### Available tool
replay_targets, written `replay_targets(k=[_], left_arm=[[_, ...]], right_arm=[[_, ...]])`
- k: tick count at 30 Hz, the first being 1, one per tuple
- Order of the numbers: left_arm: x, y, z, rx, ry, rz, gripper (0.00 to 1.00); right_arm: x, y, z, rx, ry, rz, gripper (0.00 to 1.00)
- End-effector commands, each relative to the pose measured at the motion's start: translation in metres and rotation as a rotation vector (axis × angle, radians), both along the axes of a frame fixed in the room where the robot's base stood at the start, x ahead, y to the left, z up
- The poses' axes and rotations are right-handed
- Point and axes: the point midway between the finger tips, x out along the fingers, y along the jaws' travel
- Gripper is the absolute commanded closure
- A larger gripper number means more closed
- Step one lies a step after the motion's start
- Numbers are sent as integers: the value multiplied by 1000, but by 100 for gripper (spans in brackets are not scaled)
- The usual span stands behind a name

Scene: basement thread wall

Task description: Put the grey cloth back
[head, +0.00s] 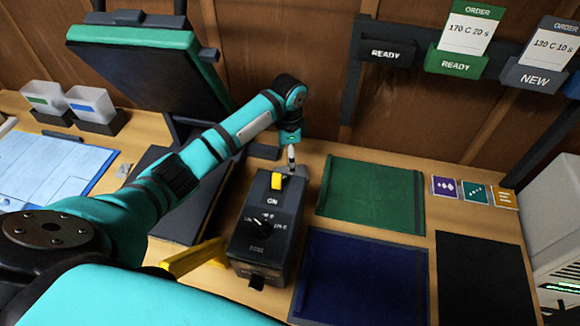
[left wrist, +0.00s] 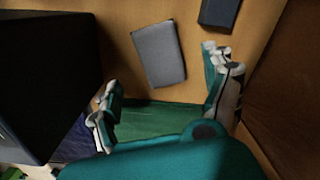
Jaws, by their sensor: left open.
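The grey cloth (left wrist: 158,53) is a small flat rectangle lying on the wooden bench in the left wrist view, just beyond the edge of the green mat. In the head view only a grey patch of it (head: 313,165) shows, partly behind my gripper. My left gripper (head: 291,155) is above the bench behind the control box. In the left wrist view its fingers (left wrist: 166,92) are spread apart with nothing between them, and the cloth lies beyond their tips. My right gripper is in neither view.
A dark control box (head: 266,225) with a yellow switch stands close to my gripper. A green mat (head: 372,195), a blue mat (head: 362,278) and a black mat (head: 484,280) lie to the right. A teal-edged press (head: 140,70) stands open behind my arm.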

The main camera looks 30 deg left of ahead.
Motion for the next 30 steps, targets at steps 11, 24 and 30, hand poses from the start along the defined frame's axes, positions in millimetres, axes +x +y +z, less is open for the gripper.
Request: replay_targets(k=[11, 24, 30], left_arm=[[0, 0, 48, -1, -1, 0, 16], [0, 0, 58, -1, 1, 0, 16], [0, 0, 89, 0, 0, 0, 16]], right_arm=[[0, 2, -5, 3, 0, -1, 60], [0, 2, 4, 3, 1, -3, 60], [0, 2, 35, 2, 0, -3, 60]])
